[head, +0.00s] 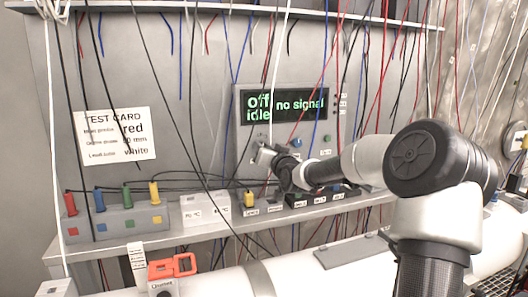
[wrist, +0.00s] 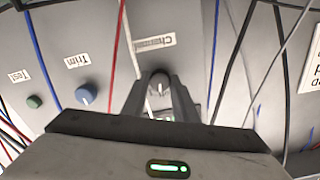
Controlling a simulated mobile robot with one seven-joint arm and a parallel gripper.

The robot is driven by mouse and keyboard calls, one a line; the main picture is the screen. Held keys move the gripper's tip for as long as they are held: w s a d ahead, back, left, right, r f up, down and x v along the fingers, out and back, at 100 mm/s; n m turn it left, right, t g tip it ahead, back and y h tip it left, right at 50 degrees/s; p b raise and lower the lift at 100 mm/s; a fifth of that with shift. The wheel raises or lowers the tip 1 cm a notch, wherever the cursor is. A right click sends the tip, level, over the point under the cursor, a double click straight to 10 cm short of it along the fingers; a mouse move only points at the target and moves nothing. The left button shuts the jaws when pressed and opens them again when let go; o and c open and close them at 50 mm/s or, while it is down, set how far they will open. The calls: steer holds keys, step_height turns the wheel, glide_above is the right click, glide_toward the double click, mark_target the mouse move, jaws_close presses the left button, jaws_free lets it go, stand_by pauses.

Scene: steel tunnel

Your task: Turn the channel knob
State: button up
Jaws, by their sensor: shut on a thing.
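The channel knob (wrist: 160,79) is a small dark grey knob with a pale mark, beside the "Channel" label (wrist: 155,43) in the wrist view. My gripper (wrist: 161,90) has one finger on each side of it and is shut on it. In the head view my gripper (head: 266,153) is at the lower left of the grey panel (head: 243,124); the knob is hidden there. The panel's display (head: 285,105) reads "off", "idle" and "no signal".
A blue Trim knob (wrist: 86,94) and a green Test button (wrist: 34,101) sit beside the channel knob. Several hanging cables cross in front of the panel. A shelf below carries a box with coloured plugs (head: 115,223). An orange-topped device (head: 172,267) stands at the front.

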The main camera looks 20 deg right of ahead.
steer(key=m+b, duration=0.2)
steer(key=m, duration=0.4)
stand_by(0.6)
steer(key=o, duration=1.1)
steer(key=shift+c, duration=0.2)
steer(key=s+p, duration=0.1)
steer(key=s, duration=1.6)
steer(key=shift+s, duration=0.25)
